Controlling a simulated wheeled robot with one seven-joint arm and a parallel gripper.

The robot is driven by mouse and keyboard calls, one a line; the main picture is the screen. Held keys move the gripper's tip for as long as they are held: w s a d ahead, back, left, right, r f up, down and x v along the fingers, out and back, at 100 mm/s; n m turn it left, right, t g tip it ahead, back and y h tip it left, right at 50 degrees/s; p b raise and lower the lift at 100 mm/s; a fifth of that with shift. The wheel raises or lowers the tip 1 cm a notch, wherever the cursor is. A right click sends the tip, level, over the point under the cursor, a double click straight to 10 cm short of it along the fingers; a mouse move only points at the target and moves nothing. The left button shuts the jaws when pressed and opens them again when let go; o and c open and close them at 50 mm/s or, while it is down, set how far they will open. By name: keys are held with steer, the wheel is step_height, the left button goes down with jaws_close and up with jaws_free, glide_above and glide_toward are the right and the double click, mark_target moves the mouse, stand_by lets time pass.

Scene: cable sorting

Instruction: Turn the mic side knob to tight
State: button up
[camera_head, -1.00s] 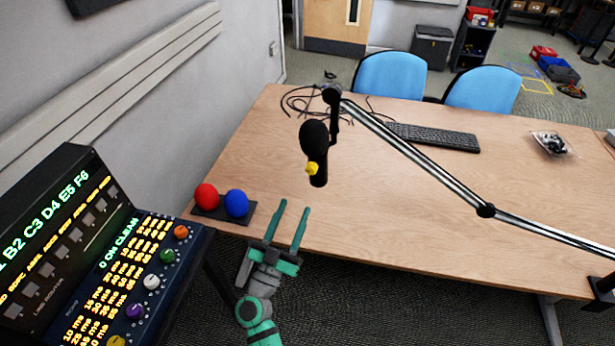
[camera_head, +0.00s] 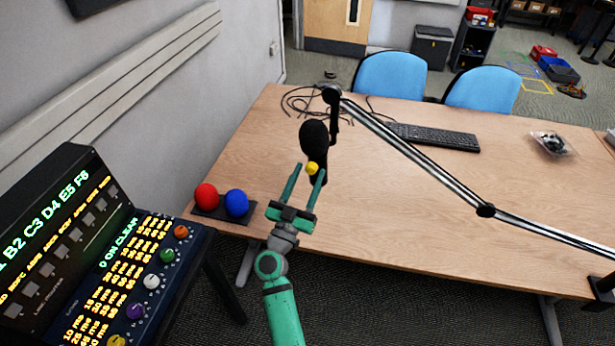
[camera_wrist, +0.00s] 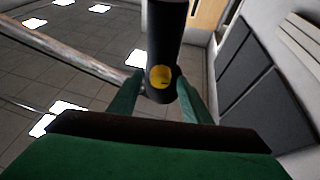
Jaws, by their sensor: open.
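The black microphone (camera_head: 314,138) hangs from the end of its boom arm over the table. Its yellow side knob (camera_head: 312,168) faces me low on the body. My gripper (camera_head: 307,172) is open, with its two green fingers reaching up on either side of the knob in the head view. In the wrist view the yellow knob (camera_wrist: 160,77) shows on the dark microphone body (camera_wrist: 164,30), between the fingers. I cannot tell whether either finger touches the knob or the body.
The boom arm (camera_head: 415,157) slants down to the right across the table (camera_head: 400,220). A red ball (camera_head: 206,196) and a blue ball (camera_head: 237,203) sit on a dark base at the table's left edge. A control console (camera_head: 100,270) stands at the lower left. A keyboard (camera_head: 433,140) lies behind the boom.

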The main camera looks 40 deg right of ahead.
steer(key=c, duration=1)
steer(key=shift+c, duration=0.2)
steer(key=shift+m+g, duration=0.4)
steer(key=shift+m, duration=0.1)
steer(key=m+g, duration=0.1)
steer(key=m, duration=0.1)
steer(key=m+g+h, duration=0.1)
steer(key=m, duration=0.2)
steer(key=shift+w+a+r, duration=0.1)
steer(key=shift+w+a, duration=0.05)
steer(key=m+g, duration=0.1)
steer(key=m, duration=0.2)
steer(key=m+g, duration=0.2)
steer(key=m, duration=0.1)
steer(key=shift+w+r, duration=0.1)
steer(key=m+g, duration=0.1)
steer(key=m, duration=0.2)
steer(key=m+g+y, duration=0.1)
steer(key=m, duration=0.2)
steer(key=shift+a+r+m+g, duration=0.1)
steer(key=shift+m+g, duration=0.2)
steer(key=shift+g, duration=0.1)
steer(key=shift+r+m+y, duration=0.1)
steer(key=shift+m+y, duration=0.6)
steer(key=shift+m, duration=1.2)
